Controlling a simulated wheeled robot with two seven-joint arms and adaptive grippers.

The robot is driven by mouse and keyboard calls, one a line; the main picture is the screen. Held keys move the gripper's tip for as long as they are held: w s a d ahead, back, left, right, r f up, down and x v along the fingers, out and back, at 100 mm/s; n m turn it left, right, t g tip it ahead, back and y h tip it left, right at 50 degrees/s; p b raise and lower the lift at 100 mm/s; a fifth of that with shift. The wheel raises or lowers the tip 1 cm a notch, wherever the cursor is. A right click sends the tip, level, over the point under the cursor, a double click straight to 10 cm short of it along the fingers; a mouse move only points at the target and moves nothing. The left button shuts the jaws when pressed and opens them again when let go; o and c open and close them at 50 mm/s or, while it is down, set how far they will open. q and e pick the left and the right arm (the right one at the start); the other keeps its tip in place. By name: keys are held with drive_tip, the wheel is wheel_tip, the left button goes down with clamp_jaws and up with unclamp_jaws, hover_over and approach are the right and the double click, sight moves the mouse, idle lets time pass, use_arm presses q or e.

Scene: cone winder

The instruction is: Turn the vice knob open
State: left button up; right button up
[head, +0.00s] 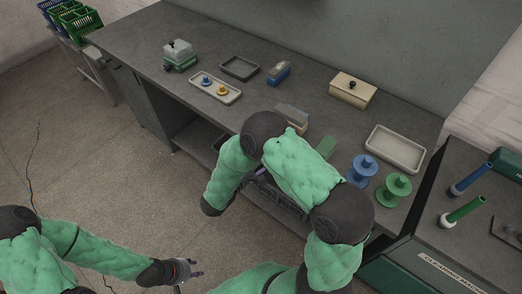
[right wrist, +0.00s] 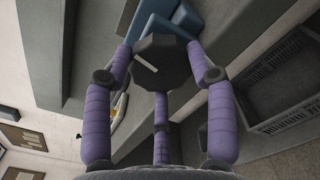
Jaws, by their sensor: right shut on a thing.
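The purple fingers of my right gripper (right wrist: 160,82) are closed around the knob. A blue body (right wrist: 155,20), seemingly the vice, shows behind it. In the head view my right forearm hides the knob and most of this gripper; only a bit of purple (head: 262,171) shows. My left gripper (head: 188,274) is empty, fingers apart, low over the floor.
On the bench are a tray with blue and yellow pegs (head: 215,90), a dark tray (head: 240,68), a knobbed box (head: 353,90), a pale tray (head: 396,148), and blue (head: 363,171) and green spools (head: 393,190). A dark crate (right wrist: 285,85) lies below the bench edge.

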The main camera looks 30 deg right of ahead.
drive_tip(key=shift+n+p, duration=0.6)
drive_tip(key=shift+n, duration=0.9)
drive_tip(key=o, duration=1.2)
drive_tip(key=shift+c, duration=0.2)
drive_tip(key=v, duration=1.2)
drive_tip(key=shift+f, duration=0.1)
